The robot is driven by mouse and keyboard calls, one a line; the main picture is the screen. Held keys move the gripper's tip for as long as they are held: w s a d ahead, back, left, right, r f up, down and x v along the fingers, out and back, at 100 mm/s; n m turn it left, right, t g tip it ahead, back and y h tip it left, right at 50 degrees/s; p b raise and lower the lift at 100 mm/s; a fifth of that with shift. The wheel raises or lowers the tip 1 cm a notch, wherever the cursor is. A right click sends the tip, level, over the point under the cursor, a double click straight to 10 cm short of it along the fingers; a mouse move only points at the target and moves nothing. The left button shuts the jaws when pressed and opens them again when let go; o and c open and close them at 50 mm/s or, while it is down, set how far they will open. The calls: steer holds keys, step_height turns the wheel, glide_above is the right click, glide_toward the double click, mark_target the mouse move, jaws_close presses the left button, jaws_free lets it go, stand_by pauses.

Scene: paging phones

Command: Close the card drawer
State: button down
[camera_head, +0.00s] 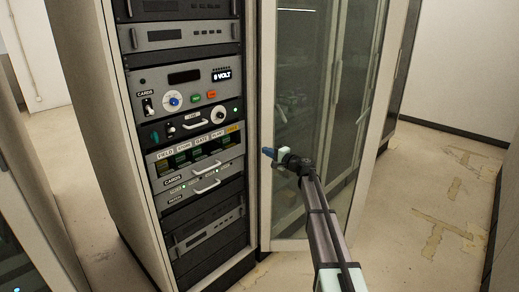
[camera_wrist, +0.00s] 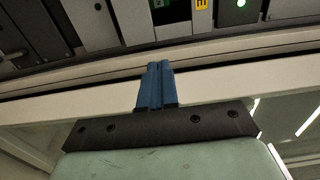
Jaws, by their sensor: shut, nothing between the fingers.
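The card drawer (camera_head: 204,168) is in the lower middle of the rack, with a pale handle on its front. Above the handle, labels and several greenish cards show; the drawer appears to stand out from the rack, but how far is hard to tell. My gripper (camera_head: 268,153) is to the right of the drawer, apart from it, in front of the glass door. Its blue fingers are shut and empty and point left toward the rack. In the wrist view the fingers (camera_wrist: 156,82) are together before a beige frame edge, with panel labels beyond.
The glass door (camera_head: 300,120) stands right of the rack, close behind my gripper. Another handled panel (camera_head: 205,187) is just below the drawer and a panel with a handle (camera_head: 197,124) is above it. The floor (camera_head: 420,190) at right is clear.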

steer(key=s+a+f+n+g+y, duration=0.1)
steer(key=s+a+n+g+y, duration=0.15)
steer(key=s+a, duration=1.55)
steer(key=m+t+h, duration=0.3)
glide_toward(201, 161)
steer(key=shift+n+g+y, duration=0.25)
steer(key=x, duration=0.6)
steer(key=shift+w+a, duration=0.15)
steer(key=shift+w, duration=0.25)
